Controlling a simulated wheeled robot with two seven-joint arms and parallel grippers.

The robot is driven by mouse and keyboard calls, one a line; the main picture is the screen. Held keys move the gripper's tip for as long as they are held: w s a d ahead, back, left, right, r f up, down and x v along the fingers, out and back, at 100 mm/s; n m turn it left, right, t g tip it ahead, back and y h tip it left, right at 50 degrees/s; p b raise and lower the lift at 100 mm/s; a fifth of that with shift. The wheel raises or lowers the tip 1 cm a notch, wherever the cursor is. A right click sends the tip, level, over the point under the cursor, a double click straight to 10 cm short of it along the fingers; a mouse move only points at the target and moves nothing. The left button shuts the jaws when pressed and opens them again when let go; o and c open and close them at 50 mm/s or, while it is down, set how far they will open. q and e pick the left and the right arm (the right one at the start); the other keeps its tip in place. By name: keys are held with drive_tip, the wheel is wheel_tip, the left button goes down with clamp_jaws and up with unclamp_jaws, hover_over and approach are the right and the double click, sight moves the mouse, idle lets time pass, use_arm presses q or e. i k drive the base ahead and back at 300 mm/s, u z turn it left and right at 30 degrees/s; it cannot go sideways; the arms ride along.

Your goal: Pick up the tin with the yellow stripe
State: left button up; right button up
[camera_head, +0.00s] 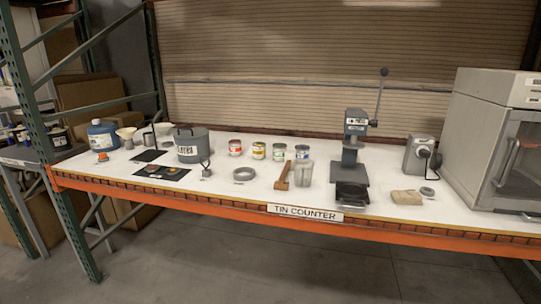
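The tin with the yellow stripe (259,150) stands upright on the white counter (240,205), near the back middle. It is in a row of small tins. A red-striped tin (235,148) is to its left. A green-striped tin (279,152) is close to its right, and a blue-striped tin (302,152) stands beyond that. Neither of my grippers shows in the head view.
A grey pot (191,146) stands left, a lever press (351,160) right. The orange front edge (230,206) runs along the counter.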

sight(259, 148)
drive_tip(key=z, duration=1)
drive_tip(key=i, duration=1.55)
drive_tip(key=u, duration=0.45)
